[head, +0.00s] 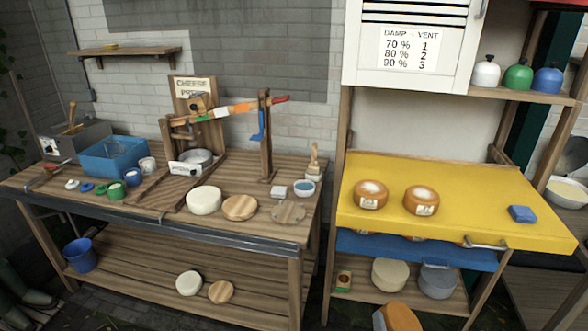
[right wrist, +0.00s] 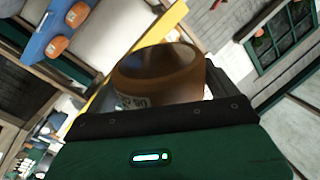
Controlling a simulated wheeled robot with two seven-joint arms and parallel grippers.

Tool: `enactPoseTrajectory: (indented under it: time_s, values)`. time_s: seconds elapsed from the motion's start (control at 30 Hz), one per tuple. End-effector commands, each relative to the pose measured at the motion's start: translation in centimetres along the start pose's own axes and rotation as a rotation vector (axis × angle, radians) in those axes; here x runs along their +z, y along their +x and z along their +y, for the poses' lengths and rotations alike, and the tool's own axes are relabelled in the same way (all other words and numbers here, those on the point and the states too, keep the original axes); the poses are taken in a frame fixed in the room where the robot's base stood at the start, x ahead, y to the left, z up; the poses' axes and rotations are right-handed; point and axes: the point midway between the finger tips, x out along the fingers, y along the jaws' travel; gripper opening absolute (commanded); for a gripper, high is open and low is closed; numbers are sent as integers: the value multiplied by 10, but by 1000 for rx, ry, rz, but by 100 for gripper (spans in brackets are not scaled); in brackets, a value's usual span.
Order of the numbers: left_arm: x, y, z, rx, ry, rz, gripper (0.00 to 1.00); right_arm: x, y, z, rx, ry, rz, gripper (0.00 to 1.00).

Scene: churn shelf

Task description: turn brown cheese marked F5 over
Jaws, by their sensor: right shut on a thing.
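A brown cheese (right wrist: 158,75) fills the middle of the right wrist view, between the dark jaws of my right gripper (right wrist: 165,88), which is shut on it. A pale label shows low on its left side; I cannot read it. In the head view a brown cheese (head: 402,318) is cut off by the bottom edge, apparently this one, tilted, with a pale patch at its left. Two more brown cheeses with white labels, a left one (head: 370,194) and a right one (head: 421,200), sit on the yellow board. Their marks are too small to read. My left gripper is not in view.
The yellow board (head: 470,222) has free room around its two cheeses; a blue block (head: 522,214) lies at its right. A blue shelf (head: 385,246) below holds more cheeses, partly hidden. A wooden bench (head: 130,215) with a cheese press is at left.

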Motion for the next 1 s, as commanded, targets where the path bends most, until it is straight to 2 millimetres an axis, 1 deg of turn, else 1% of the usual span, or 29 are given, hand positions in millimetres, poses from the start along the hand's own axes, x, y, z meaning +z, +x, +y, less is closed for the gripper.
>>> enactPoseTrajectory:
  time_s: [0.03,0.6,0.7,0.87,1.0]
  values:
    - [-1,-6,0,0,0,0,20,-3,0,-2,1,69,3,65]
    - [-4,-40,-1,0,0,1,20,-3,0,-2,-1,878,21,65]
    - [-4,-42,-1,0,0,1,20,-2,0,-1,-1,960,23,65]
    - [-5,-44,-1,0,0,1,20,-2,0,-1,-1,1038,24,65]
    - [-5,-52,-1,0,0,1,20,-3,0,-2,-1,1225,28,65]
